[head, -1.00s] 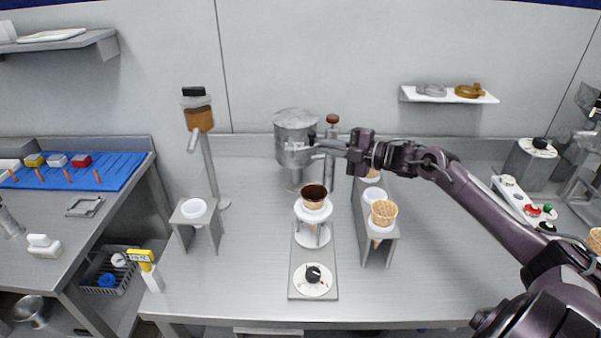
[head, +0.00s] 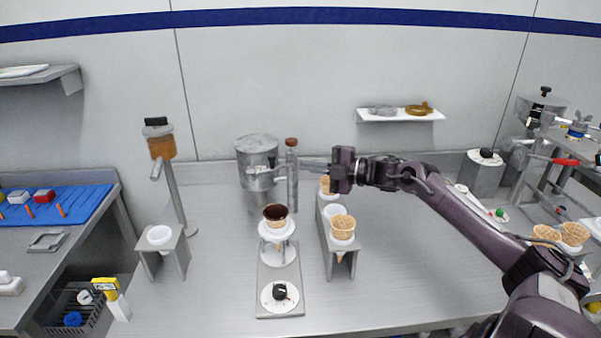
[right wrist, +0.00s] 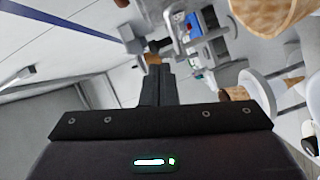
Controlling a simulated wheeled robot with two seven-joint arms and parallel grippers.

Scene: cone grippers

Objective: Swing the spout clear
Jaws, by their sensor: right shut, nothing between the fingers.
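A round metal hopper (head: 257,152) stands at the back of the table, with a short grey spout-like part (head: 259,170) low on its front. A grey post with a brown cap (head: 291,143) stands just right of it. My right gripper (head: 303,163) is shut and empty, its fingers pointing left at the post's right side; I cannot tell whether they touch it. The shut fingers also show in the right wrist view (right wrist: 158,85). An amber dispenser (head: 161,147) on a tilted pole has its own small spout (head: 156,171). My left gripper is out of view.
A cone with a dark filling (head: 275,214) stands in a white holder in front of the hopper. A stand with waffle cones (head: 343,227) is below my right forearm. A wall shelf (head: 400,116) is above.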

